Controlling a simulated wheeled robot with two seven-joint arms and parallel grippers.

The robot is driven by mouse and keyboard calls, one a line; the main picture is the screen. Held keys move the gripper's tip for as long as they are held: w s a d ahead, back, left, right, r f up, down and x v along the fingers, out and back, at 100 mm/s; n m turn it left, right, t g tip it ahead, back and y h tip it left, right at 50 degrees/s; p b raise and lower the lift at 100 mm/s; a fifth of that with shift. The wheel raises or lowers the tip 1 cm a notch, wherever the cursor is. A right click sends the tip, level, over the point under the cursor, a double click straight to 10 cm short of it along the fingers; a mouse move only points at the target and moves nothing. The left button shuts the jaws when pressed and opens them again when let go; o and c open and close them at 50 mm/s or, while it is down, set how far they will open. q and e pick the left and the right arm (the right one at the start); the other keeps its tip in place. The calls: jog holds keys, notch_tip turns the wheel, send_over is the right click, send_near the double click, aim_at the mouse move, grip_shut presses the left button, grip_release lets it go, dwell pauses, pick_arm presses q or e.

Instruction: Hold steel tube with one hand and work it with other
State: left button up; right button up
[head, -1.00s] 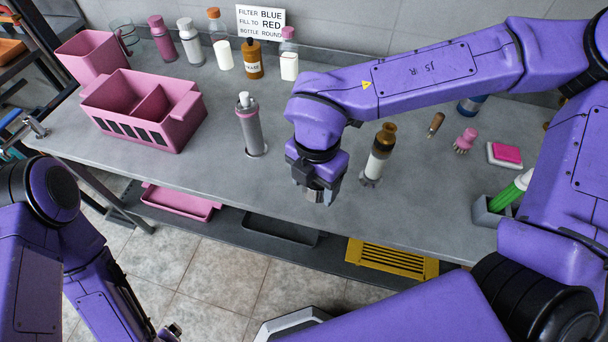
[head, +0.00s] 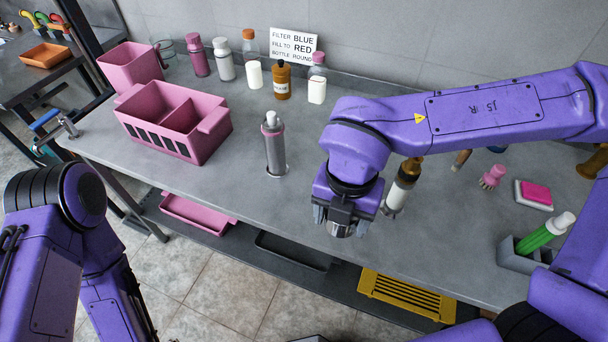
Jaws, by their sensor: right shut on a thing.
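A steel tube (head: 275,148) with a pale top stands upright on the grey counter, left of my right gripper. My right gripper (head: 341,222) points down near the counter's front edge and is shut on a short, round steel piece (head: 341,230). Only the lower end of that piece shows below the fingers; I cannot tell what it is. My right gripper and the standing tube are apart. My left arm comes in at the lower left, but its gripper is outside the picture.
A pink divided caddy (head: 172,125) and pink bin (head: 130,66) stand left. Several bottles line the wall by a sign (head: 293,46). A brown-topped bottle (head: 398,194) stands close behind my right gripper.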

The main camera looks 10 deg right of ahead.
jog(key=shift+w+d+f+m, duration=1.2)
jog(key=shift+w+m, duration=1.35)
jog(key=shift+m, duration=2.35)
jog(key=shift+w+d+f+m, duration=1.2)
jog(key=shift+w+m, duration=1.35)
jog(key=shift+m, duration=2.35)
jog(key=shift+w+d+f+m, duration=1.15)
jog(key=shift+w+m, duration=1.4)
jog(key=shift+m, duration=2.35)
jog(key=shift+r, duration=0.1)
